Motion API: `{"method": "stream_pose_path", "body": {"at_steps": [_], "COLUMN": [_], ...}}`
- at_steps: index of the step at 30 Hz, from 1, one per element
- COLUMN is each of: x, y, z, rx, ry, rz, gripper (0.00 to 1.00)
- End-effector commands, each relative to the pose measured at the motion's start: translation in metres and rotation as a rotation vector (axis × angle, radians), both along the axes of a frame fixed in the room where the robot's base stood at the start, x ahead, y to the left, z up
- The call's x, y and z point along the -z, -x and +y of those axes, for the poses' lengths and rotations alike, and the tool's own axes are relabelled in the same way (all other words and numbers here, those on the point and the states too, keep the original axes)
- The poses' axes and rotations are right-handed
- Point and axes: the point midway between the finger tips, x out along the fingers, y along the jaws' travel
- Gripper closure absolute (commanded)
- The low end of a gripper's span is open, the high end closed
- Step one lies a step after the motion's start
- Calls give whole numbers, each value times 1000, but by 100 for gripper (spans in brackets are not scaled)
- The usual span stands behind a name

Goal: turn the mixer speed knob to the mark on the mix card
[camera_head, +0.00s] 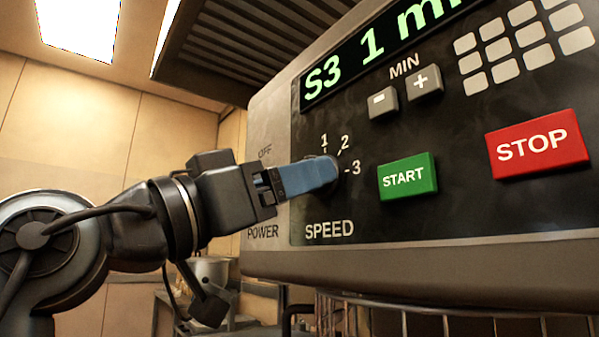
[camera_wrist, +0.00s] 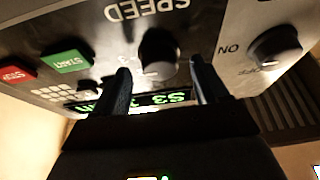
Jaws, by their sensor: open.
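The speed knob (camera_wrist: 160,52) is dark and round with a paler face. It sits between the two spread fingers of my gripper (camera_wrist: 160,68) in the upside-down wrist view, with a gap visible on each side. In the head view, my gripper (camera_head: 322,174) reaches the panel from the left, and its blue finger hides most of the knob. The speed marks 1, 2 and 3 (camera_head: 354,168) show around it, above the word SPEED. I cannot tell where the knob points. The green display (camera_head: 375,45) reads "S3 1 mi", cut off. No mix card is in view.
A green START button (camera_head: 408,176) and a red STOP button (camera_head: 537,145) are right of the knob. Minus (camera_head: 383,102) and plus (camera_head: 424,84) buttons and a keypad are above. The power knob (camera_wrist: 275,48) is beside the speed knob, close to my finger's side.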

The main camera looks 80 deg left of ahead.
Motion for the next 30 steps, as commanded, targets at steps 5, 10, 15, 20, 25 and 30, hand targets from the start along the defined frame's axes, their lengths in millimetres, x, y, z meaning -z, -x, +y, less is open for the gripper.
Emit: {"method": "stream_pose_path", "body": {"at_steps": [5, 10, 15, 20, 25, 30], "x": [-7, -7, -7, -7, -7, -7], "y": [-13, -15, -15, -15, -15, -15], "z": [7, 9, 9, 9, 9, 9], "rx": [1, 0, 0, 0, 0, 0], "ry": [0, 0, 0, 0, 0, 0], "rz": [0, -1, -1, -1, -1, -1], "gripper": [27, 27, 29, 44, 60, 77]}}
